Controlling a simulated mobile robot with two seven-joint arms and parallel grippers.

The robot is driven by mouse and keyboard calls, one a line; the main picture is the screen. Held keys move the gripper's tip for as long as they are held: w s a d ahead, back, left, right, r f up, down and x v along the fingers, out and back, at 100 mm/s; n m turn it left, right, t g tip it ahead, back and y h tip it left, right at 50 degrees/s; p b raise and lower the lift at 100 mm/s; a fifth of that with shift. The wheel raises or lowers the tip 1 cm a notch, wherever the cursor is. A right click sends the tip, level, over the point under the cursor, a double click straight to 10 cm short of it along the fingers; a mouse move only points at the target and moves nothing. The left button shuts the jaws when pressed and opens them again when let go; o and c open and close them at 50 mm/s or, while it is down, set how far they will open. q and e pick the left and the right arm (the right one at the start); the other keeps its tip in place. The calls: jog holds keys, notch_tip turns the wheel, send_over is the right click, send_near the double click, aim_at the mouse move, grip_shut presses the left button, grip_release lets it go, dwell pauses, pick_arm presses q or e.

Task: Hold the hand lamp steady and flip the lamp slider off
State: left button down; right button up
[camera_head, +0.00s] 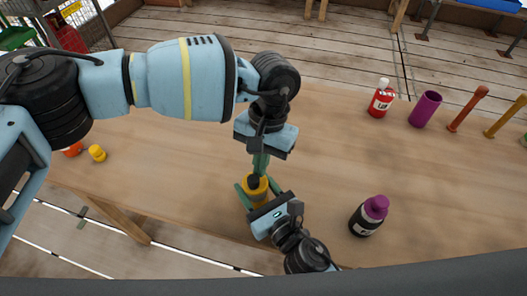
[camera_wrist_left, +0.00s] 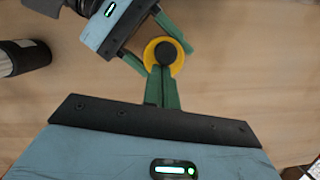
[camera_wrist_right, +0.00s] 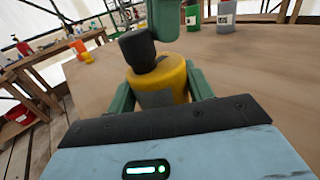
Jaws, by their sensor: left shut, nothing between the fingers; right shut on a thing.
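The hand lamp has a yellow body and a black top (camera_head: 255,187). It stands upright near the table's front edge. My right gripper (camera_head: 258,191) is shut around its yellow body, which also shows in the right wrist view (camera_wrist_right: 172,82). My left gripper (camera_head: 259,170) points down with its green fingers shut and empty, the tips close to the lamp's black top. In the left wrist view the fingertips (camera_wrist_left: 160,70) overlap the near edge of the yellow ring (camera_wrist_left: 150,52); I cannot tell whether they touch. I cannot make out the slider or its position.
A dark bottle with a purple cap (camera_head: 368,217) stands right of my right gripper. A red bottle (camera_head: 380,100), a purple cup (camera_head: 425,109) and orange sticks (camera_head: 467,109) stand at the right back. A small yellow thing (camera_head: 97,153) lies far left. The middle of the wooden table (camera_head: 320,150) is clear.

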dwell(0.3)
pick_arm(q)
jog(key=w+d+r, duration=0.3)
jog(key=w+r, duration=0.2)
jog(key=r, duration=0.4)
jog(key=shift+w+d+r, duration=0.15)
jog(key=shift+w+r, duration=0.1)
jog(key=shift+r, duration=0.1)
pick_arm(e)
jog(key=o, duration=1.1)
jog(key=shift+o, duration=0.2)
jog(key=shift+v, duration=3.8)
